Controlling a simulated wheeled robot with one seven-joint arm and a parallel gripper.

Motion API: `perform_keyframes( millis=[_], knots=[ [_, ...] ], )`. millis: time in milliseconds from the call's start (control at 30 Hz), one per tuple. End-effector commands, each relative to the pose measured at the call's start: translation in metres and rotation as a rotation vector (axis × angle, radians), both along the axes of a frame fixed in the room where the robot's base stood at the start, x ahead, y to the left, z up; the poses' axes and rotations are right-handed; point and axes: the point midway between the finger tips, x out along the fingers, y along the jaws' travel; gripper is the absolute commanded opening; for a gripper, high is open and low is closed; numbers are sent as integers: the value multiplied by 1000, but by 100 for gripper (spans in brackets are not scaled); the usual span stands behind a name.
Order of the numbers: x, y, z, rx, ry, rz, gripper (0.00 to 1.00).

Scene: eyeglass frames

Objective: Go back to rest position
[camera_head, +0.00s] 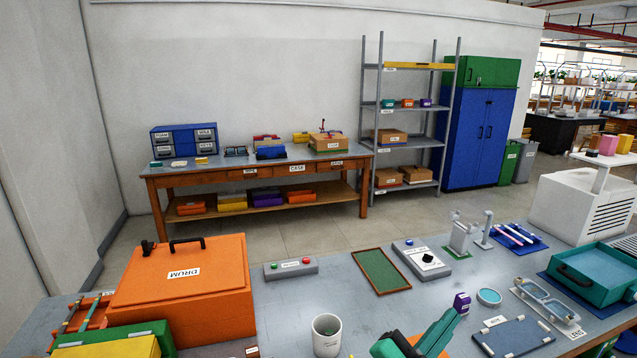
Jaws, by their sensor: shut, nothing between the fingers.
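I cannot make out my gripper in this head view, so its place relative to the bench is hidden. A grey workbench (345,318) fills the lower part of the view. A teal jointed piece (437,333) rises from the bottom edge at the middle. I cannot tell what it belongs to. A small purple block (461,303) shows at its upper end; I cannot tell whether they touch.
On the bench are an orange drum box (185,298), a button box (291,268), a white mug (326,337), a green mat (381,269), a lens tray (545,301) and a teal bin (592,267). A wooden table (256,172) stands behind.

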Motion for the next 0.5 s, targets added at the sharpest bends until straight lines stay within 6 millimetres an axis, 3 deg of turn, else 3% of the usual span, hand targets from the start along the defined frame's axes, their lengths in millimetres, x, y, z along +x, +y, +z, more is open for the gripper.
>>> perform_keyframes(
  millis=[267,500],
  knots=[
    [1,29,-10,-331,116,142,0],
    [-11,62,-53,-544,230,285,0]
  ],
)
